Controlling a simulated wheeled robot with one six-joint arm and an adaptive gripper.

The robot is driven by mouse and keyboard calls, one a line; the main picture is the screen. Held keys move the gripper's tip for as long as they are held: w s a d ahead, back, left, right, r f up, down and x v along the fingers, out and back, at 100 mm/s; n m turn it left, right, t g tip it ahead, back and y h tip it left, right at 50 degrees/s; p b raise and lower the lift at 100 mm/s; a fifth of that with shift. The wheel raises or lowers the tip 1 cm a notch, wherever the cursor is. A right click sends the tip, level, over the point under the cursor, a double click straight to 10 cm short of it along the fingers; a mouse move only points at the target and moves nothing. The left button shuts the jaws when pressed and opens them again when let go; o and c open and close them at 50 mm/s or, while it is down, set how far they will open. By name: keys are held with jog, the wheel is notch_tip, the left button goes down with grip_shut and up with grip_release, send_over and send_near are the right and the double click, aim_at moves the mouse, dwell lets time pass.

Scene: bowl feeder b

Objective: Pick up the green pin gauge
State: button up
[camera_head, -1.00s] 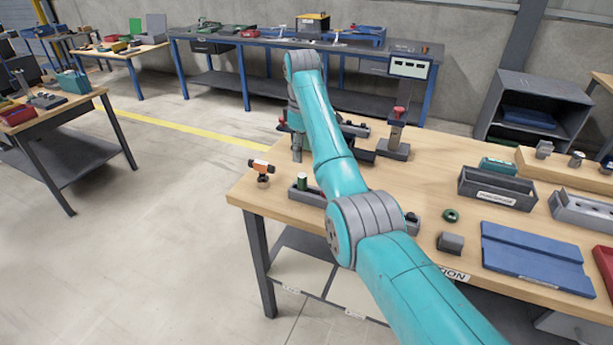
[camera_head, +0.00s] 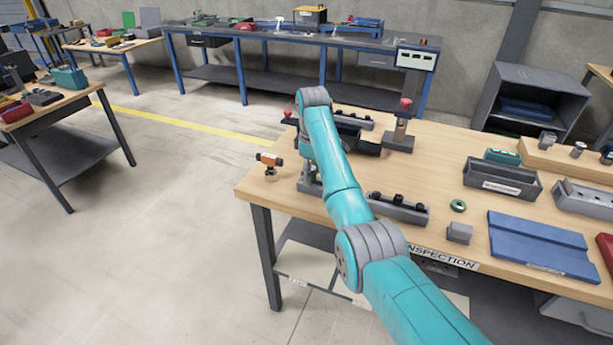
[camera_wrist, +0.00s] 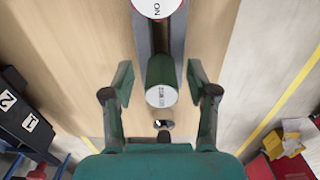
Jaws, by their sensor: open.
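The green pin gauge (camera_wrist: 160,75) shows in the wrist view as a dark green cylinder with a white lettered end face. It lies between the two fingers of my open gripper (camera_wrist: 161,82), with a gap on both sides. A red-rimmed piece with a white "NO" face (camera_wrist: 158,6) is just beyond it, in the same narrow grey holder (camera_wrist: 143,45). In the head view my gripper (camera_head: 311,184) is low over the near left of the bench, mostly behind my arm. The green pin gauge is hard to make out there.
A grey holder with black knobs (camera_head: 402,208) lies right of my arm. An orange and black device (camera_head: 269,161) stands at the bench's left edge. A green ring (camera_head: 458,205), a grey block (camera_head: 459,232) and a blue plate (camera_head: 540,240) are further right. A gauge stand (camera_head: 400,128) stands behind.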

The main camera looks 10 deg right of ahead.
jog(key=shift+a, duration=0.1)
grip_shut()
